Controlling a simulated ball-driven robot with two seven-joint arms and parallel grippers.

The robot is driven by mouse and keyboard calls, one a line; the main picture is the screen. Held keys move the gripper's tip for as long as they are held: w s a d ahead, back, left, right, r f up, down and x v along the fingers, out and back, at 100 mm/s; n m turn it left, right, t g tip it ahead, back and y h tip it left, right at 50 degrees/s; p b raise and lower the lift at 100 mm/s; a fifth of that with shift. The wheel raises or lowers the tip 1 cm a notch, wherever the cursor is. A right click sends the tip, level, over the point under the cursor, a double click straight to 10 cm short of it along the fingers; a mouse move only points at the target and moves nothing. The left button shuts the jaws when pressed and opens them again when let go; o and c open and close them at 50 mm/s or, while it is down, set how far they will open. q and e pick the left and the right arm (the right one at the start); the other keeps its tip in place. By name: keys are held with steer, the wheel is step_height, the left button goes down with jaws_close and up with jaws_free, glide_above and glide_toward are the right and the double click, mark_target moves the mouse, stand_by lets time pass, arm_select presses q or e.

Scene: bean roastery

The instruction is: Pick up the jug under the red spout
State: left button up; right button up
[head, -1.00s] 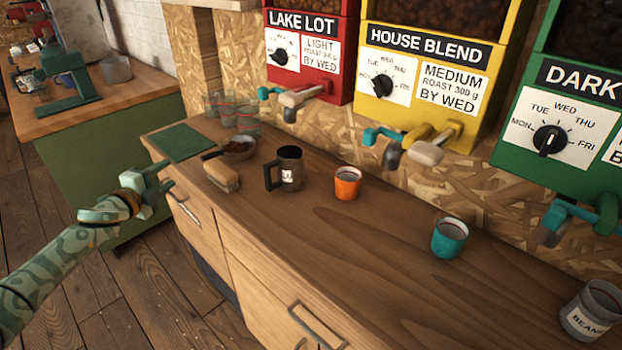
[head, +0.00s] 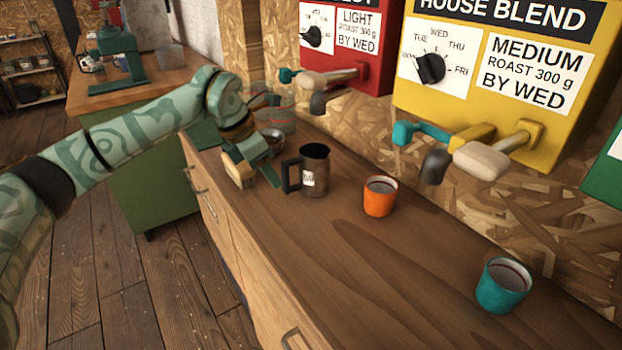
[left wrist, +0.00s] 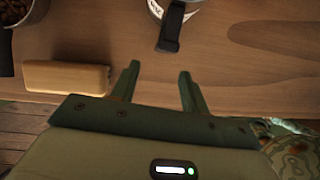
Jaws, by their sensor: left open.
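The jug (head: 316,168) is dark metal with a black handle on its left and a white label. It stands upright on the wooden counter, in front of and below the red dispenser (head: 372,55) with its dark spout (head: 322,101). My left gripper (head: 260,170) is open and empty, just left of the jug on its handle side. In the left wrist view the open fingers (left wrist: 158,72) point toward the jug's black handle (left wrist: 170,30), with a gap between. My right gripper is not in view.
A wooden brush (head: 238,172) lies close beside my left gripper; it also shows in the left wrist view (left wrist: 66,76). An orange cup (head: 380,196) and a teal cup (head: 503,285) stand to the right. The counter front (head: 330,270) is clear.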

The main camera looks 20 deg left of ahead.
mark_target(282, 167)
arm_select(q)
steer(key=w+d, duration=0.2)
steer(key=shift+w+b, duration=0.3)
steer(key=shift+b, duration=0.05)
steer(key=b+x, duration=0.2)
steer(key=x, duration=0.3)
steer(key=shift+f, duration=0.15)
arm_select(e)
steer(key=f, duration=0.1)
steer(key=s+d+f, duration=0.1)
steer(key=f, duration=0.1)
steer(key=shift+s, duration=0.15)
arm_select(q)
steer(key=shift+r, duration=0.2)
jaws_close()
